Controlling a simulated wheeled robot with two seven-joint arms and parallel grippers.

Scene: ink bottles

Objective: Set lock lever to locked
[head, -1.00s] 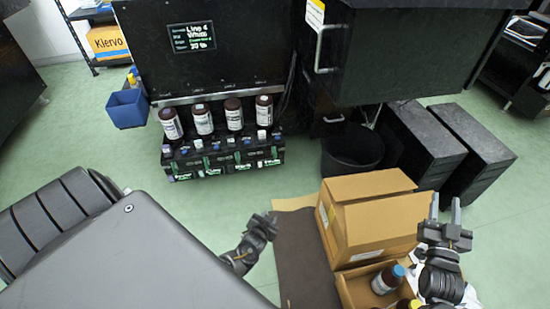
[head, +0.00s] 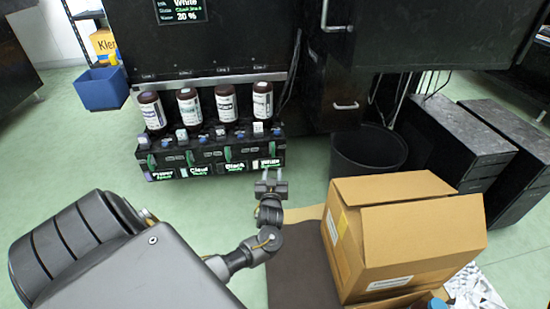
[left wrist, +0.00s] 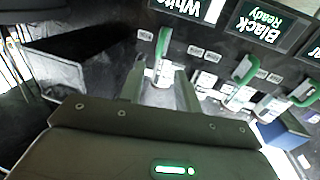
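A black ink station (head: 212,155) with a row of green lock levers stands ahead. The lever above the White label (head: 271,148) is at its right end; the lever above the Black label (head: 228,153) is left of it. My left gripper (head: 270,174) is just in front of the White section. In the left wrist view, upside down, my left fingers (left wrist: 161,88) are apart and empty, with the White lever (left wrist: 163,43) just beyond the gap between their tips. I cannot tell if they touch it. The Black lever (left wrist: 246,68) is to the right. My right gripper is out of view.
Several brown ink bottles (head: 226,103) stand on top of the station. A black bin (head: 368,150) is to its right. Cardboard boxes (head: 405,230) sit at the lower right.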

